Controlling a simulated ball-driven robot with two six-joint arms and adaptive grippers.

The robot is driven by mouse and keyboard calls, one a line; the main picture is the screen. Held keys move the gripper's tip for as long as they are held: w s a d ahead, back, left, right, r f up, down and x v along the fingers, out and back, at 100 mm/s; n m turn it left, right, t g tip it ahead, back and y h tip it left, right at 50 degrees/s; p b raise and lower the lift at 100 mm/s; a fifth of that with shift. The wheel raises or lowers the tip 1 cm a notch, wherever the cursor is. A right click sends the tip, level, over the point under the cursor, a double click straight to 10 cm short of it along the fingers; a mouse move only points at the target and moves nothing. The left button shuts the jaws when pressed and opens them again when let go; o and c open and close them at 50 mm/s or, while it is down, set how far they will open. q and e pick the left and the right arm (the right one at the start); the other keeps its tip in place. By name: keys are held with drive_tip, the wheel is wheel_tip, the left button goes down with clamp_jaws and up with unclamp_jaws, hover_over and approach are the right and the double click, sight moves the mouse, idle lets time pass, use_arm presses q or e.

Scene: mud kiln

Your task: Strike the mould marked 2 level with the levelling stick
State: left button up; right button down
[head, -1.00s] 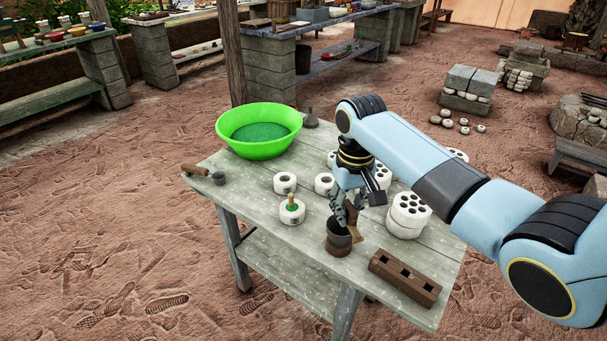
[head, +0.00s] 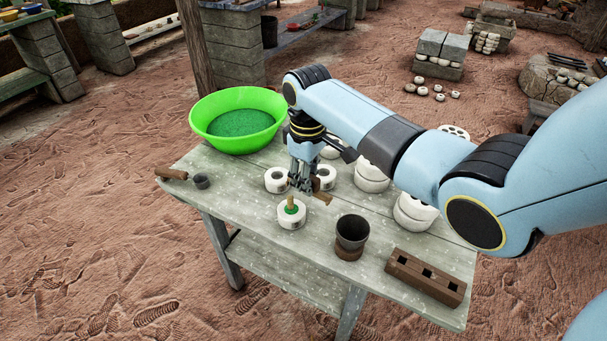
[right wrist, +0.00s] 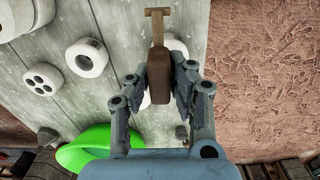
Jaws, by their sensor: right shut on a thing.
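My right gripper (head: 303,186) is shut on the levelling stick (head: 323,197), a brown wooden tool. In the right wrist view the gripper (right wrist: 163,82) grips its dark handle (right wrist: 159,68), and a lighter crosspiece (right wrist: 157,12) is at the far end. Just in front of the gripper on the table stands a white round mould (head: 290,220) with green fill and a tan peg on top. White ring moulds stand behind it, to the left (head: 275,181) and right (head: 327,175). No number is readable, so I cannot tell which is mould 2. In the wrist view the stick partly hides a white mould (right wrist: 178,46).
A dark cup (head: 352,231) on a brown base and a brown block with square holes (head: 425,277) stand at the front right. A green basin (head: 239,112) is at the back left. Larger white pieces (head: 370,178) stand under my arm.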

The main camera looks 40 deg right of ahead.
wheel_tip(320, 180, down, 2)
drive_tip(key=shift+f+b, duration=0.2)
drive_tip(key=shift+b, duration=1)
wheel_tip(320, 180, down, 2)
drive_tip(key=shift+f+b, duration=0.1)
drive_tip(key=shift+b, duration=1.15)
drive_tip(key=shift+f, duration=0.5)
drive_tip(key=shift+f+b, duration=0.25)
drive_tip(key=shift+b, duration=0.05)
drive_tip(key=shift+f, duration=0.1)
use_arm(q)
drive_tip(key=f, duration=0.6)
drive_tip(key=shift+s, duration=0.25)
drive_tip(key=shift+w, duration=0.2)
use_arm(e)
drive_tip(key=shift+f, duration=0.25)
use_arm(q)
drive_tip(key=shift+r+p, duration=0.45)
drive_tip(key=shift+r, duration=0.05)
use_arm(e)
drive_tip(key=shift+d+r, duration=0.1)
